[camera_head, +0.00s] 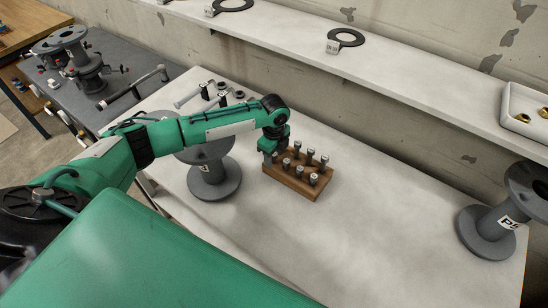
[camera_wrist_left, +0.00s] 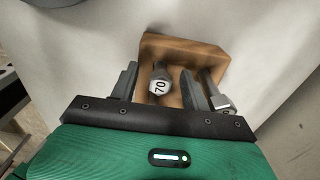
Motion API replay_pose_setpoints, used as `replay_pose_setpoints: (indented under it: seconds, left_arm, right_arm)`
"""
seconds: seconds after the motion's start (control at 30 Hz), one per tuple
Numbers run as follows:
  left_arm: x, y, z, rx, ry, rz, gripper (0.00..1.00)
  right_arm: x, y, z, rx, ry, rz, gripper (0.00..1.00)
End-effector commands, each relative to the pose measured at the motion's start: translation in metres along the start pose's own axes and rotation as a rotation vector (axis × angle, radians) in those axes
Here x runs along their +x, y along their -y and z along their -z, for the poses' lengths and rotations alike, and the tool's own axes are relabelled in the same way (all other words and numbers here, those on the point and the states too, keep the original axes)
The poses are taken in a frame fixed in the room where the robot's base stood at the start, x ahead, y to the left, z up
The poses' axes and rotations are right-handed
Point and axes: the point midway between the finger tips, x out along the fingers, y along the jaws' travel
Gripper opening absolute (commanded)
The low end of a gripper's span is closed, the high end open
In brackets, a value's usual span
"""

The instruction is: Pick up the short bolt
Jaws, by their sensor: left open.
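A wooden block (camera_head: 299,184) on the white table holds several upright grey bolts (camera_head: 297,150); I cannot tell from their heads which is the short one. My left gripper (camera_head: 271,156) is at the block's left end, pointing down. In the left wrist view the gripper (camera_wrist_left: 158,82) is open, with a bolt marked 70 (camera_wrist_left: 160,84) between its fingers, apparently not clamped. A second bolt (camera_wrist_left: 217,95) stands just right of the right finger. The wooden block (camera_wrist_left: 185,48) shows behind them. The bolts' lower parts are hidden. My right gripper is not in view.
A grey flanged pipe piece (camera_head: 215,180) stands just left of the block, and another marked one (camera_head: 490,228) at the right. Long bolts (camera_head: 190,97) lie behind my arm. A shelf (camera_head: 420,85) runs behind, with a black ring (camera_head: 346,37). The table's middle right is clear.

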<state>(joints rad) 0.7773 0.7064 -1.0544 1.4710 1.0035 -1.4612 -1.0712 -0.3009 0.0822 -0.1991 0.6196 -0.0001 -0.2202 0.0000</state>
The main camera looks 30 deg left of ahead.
Motion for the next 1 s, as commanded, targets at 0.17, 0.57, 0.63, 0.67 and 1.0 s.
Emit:
replay_pose_setpoints:
  seconds: [0.17,0.57,0.63,0.67,1.0]
  left_arm:
    - [0.001,0.000,0.000,0.000,0.000,0.001,0.47]
    - [0.000,0.001,0.000,-0.001,0.000,0.001,0.00]
    - [0.000,0.001,0.000,-0.001,0.000,0.001,0.00]
    - [0.000,0.001,0.000,-0.001,0.000,0.001,0.00]
    - [-0.021,0.002,-0.001,-0.002,0.000,0.005,0.00]
  right_arm:
    - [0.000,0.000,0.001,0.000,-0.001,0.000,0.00]
    - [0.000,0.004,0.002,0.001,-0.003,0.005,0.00]
    - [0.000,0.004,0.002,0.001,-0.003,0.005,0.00]
    - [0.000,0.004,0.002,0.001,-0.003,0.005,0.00]
    - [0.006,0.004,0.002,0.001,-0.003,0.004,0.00]
